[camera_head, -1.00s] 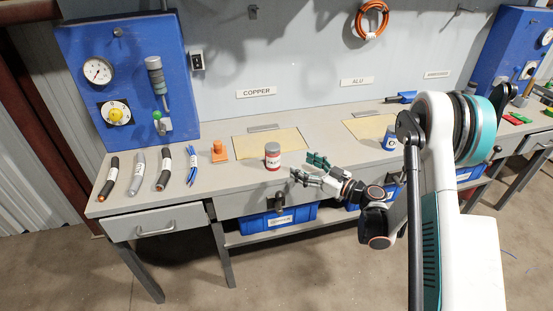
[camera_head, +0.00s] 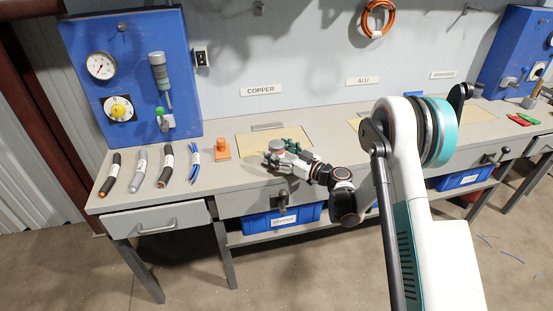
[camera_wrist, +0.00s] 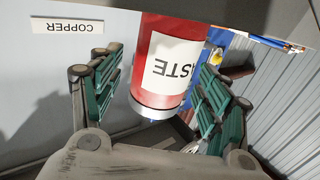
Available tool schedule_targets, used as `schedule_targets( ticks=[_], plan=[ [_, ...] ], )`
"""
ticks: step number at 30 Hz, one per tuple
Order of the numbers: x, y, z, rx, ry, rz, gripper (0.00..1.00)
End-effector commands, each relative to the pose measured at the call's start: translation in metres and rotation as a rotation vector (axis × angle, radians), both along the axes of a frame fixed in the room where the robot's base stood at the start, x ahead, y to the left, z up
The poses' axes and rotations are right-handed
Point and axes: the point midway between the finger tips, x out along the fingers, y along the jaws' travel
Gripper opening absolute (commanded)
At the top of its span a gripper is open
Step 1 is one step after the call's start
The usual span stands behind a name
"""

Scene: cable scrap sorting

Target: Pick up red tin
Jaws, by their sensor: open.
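The red tin (camera_head: 277,146) stands on the workbench in front of the copper mat; in the head view mostly its grey top shows, the rest hidden behind my fingers. In the wrist view a gap shows between the tin and the left finger; contact on the right is unclear.
An orange block (camera_head: 220,150) sits left of the tin. Several cable pieces (camera_head: 166,164) lie farther left, before a blue panel (camera_head: 135,75). The copper mat (camera_head: 245,146) lies behind the tin. A blue bin (camera_head: 262,224) is under the bench.

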Motion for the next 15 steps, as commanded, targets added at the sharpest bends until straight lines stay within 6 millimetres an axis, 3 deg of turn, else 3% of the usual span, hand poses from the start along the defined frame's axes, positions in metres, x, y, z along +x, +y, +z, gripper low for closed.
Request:
schedule_targets(
  ticks=[8,15],
  plan=[
    [0.0035,0.0037,0.0011,0.000,0.000,-0.001,0.68],
    [0.0035,0.0037,0.0009,0.000,0.000,-0.001,0.14]
  ],
)
